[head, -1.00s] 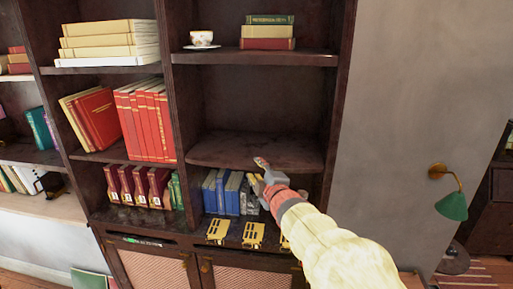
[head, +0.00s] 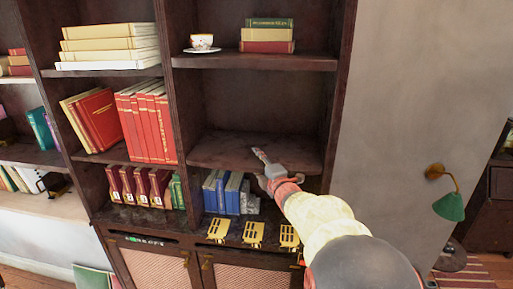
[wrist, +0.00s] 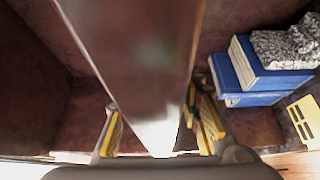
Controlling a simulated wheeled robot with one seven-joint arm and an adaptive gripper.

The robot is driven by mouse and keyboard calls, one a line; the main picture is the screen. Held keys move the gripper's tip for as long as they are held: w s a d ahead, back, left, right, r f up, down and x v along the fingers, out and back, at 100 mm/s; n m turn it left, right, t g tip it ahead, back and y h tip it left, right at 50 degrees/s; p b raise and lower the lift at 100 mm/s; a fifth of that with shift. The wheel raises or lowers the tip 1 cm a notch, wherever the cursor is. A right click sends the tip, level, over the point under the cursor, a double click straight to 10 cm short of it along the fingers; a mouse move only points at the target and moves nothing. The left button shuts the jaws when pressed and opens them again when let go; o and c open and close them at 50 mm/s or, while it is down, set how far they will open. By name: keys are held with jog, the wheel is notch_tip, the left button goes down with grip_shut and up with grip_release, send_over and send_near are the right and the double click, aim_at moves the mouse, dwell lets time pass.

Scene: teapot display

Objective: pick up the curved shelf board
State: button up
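The curved shelf board (head: 225,150) is dark brown with a bowed front edge. It lies level in the middle right bay of the bookcase, bare on top. My gripper (head: 262,160) is at its front edge, right of the middle, with one finger showing above the board. In the wrist view the board (wrist: 140,50) runs edge-on between the two yellow-padded fingers of my gripper (wrist: 155,120). The fingers stand apart, one on each side, with a narrow gap visible on each. The lower finger is hidden in the head view.
Blue books (head: 222,190) and a grey stone-like bookend (head: 250,203) stand below the board. Yellow slotted pieces (head: 253,234) lie along the lower ledge. A cup (head: 202,43) and stacked books (head: 267,36) sit on the shelf above. A green lamp (head: 450,206) is on the right wall.

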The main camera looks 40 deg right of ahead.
jog(key=shift+w+d, duration=0.1)
jog(key=shift+w, duration=0.1)
jog(key=shift+c, duration=0.8)
grip_shut()
jog(key=shift+r, duration=0.15)
dwell(0.4)
